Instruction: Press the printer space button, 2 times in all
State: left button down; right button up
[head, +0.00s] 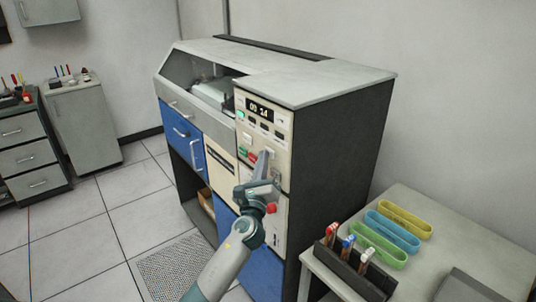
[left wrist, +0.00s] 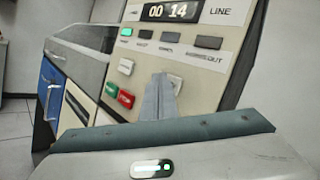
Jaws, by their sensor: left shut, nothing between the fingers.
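The printer control panel (head: 258,130) is on the front of a large cabinet, with a lit display (left wrist: 172,12) reading 00 14 in the left wrist view. Below the display is a row of small dark buttons (left wrist: 208,42) and one lit green (left wrist: 126,32). Lower are a white button (left wrist: 126,67), a green one (left wrist: 110,91) and a red one (left wrist: 125,98). Their labels are too small to read, so I cannot tell which is the space button. My left gripper (head: 264,157) is shut and empty, its tips (left wrist: 166,80) at the panel right of these buttons. Contact is unclear.
The dark side (head: 340,150) of the printer cabinet faces right. Drawers (head: 30,155) stand at the far left.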

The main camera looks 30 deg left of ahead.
pick_arm(q)
jog(key=shift+s, duration=0.1)
jog(key=shift+s+a, duration=0.3)
jog(key=shift+s, duration=0.35)
jog(key=shift+p, duration=0.3)
jog(key=s, duration=0.1)
jog(key=s+a, duration=0.1)
jog(key=s, duration=0.1)
jog(key=s+a+p, duration=0.1)
jog(key=shift+s, duration=0.35)
dwell(0.4)
